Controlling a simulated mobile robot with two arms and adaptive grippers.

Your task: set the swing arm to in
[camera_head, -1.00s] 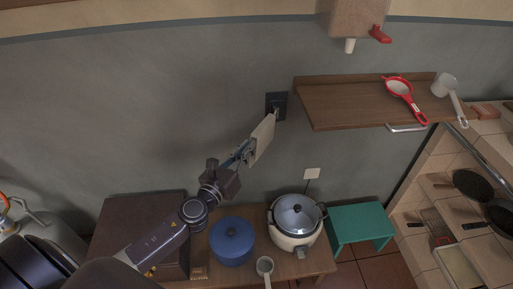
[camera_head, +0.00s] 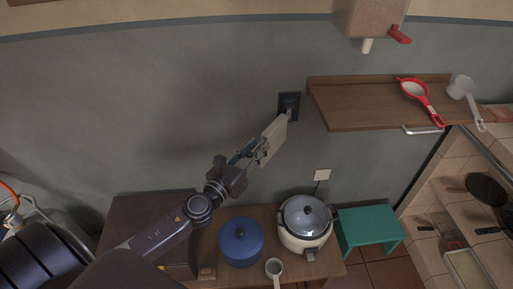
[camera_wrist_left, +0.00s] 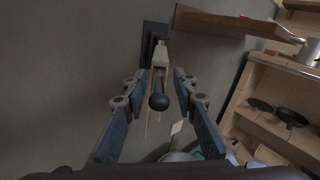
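The swing arm (camera_head: 274,138) is a pale, flat bar hinged on a dark wall plate (camera_head: 289,104), and it sticks out from the wall. In the left wrist view the swing arm (camera_wrist_left: 160,62) reaches toward me and has a dark round knob (camera_wrist_left: 158,102) at its near end. My left gripper (camera_head: 259,152) is at the swing arm's free end. In the wrist view my left gripper (camera_wrist_left: 160,80) is open, its fingers either side of the bar and knob with gaps showing. Whether it touches the knob I cannot tell. My right gripper is not in view.
A wooden shelf (camera_head: 375,115) with a red strainer (camera_head: 416,91) is on the wall to the right. Below stand a blue pot (camera_head: 241,243), a cooker (camera_head: 305,222) and a green stool (camera_head: 368,231). The wall left of the swing arm is bare.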

